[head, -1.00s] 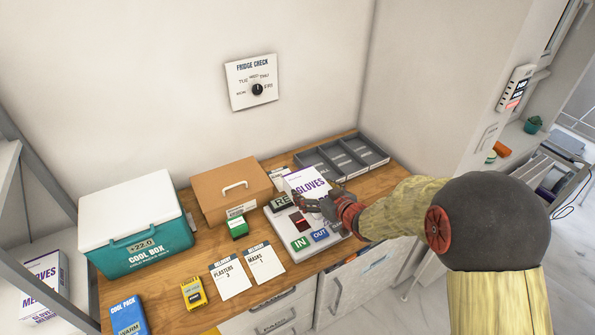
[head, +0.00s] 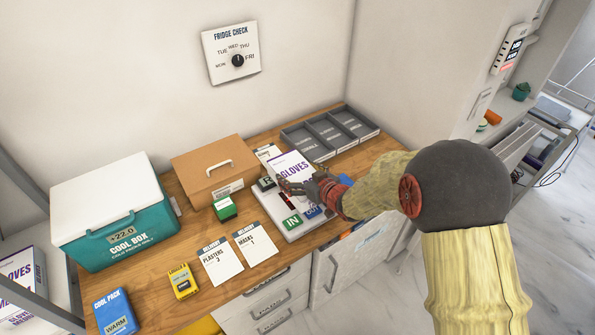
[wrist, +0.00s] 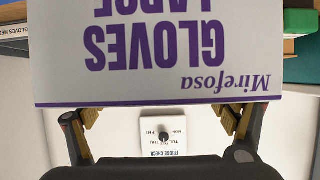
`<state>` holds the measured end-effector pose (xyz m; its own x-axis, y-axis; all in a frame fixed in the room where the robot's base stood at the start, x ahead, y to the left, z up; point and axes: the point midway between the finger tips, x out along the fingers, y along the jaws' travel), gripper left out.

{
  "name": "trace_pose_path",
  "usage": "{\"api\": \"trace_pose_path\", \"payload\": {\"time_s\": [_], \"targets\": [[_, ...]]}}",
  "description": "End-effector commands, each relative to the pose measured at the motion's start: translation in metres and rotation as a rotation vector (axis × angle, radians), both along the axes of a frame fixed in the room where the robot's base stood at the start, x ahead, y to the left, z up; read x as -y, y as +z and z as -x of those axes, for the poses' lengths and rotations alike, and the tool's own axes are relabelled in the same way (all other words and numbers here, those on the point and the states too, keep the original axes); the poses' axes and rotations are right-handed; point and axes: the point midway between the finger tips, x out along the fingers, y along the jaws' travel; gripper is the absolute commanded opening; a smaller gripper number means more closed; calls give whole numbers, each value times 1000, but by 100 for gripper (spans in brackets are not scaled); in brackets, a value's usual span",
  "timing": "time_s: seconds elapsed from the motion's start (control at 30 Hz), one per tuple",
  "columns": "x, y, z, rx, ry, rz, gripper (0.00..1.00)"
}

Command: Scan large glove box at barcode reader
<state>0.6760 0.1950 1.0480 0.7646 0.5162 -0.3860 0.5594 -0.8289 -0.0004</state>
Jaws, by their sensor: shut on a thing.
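The large glove box (head: 291,166) is white with purple "GLOVES" lettering. In the wrist view the box (wrist: 150,75) reads "Mirefosa GLOVES LARGE" upside down and fills the upper middle between the two fingers. My gripper (head: 290,186) is shut on the box, holding it over the back part of the barcode reader (head: 318,221). The reader is a pale panel with a green IN button (head: 292,222), a blue OUT button (head: 313,212) and a small dark red window (head: 287,201). I cannot tell whether the box touches the reader. My gripper hides part of the panel.
A green-topped block (head: 224,208), two delivery cards (head: 221,261), a yellow device (head: 182,281) and a tan case (head: 215,185) stand left of the reader. A grey divided tray (head: 330,136) is behind it. A teal cool box (head: 122,236) is at far left.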

Motion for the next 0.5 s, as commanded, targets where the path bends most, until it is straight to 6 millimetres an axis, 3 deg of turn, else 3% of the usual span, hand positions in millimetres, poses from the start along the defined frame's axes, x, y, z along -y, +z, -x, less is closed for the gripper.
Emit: {"api": "trace_pose_path", "payload": {"time_s": [0.27,0.5], "targets": [[0,-7,-1,5,-1,-2,46],[0,8,-1,5,0,-1,46]]}}
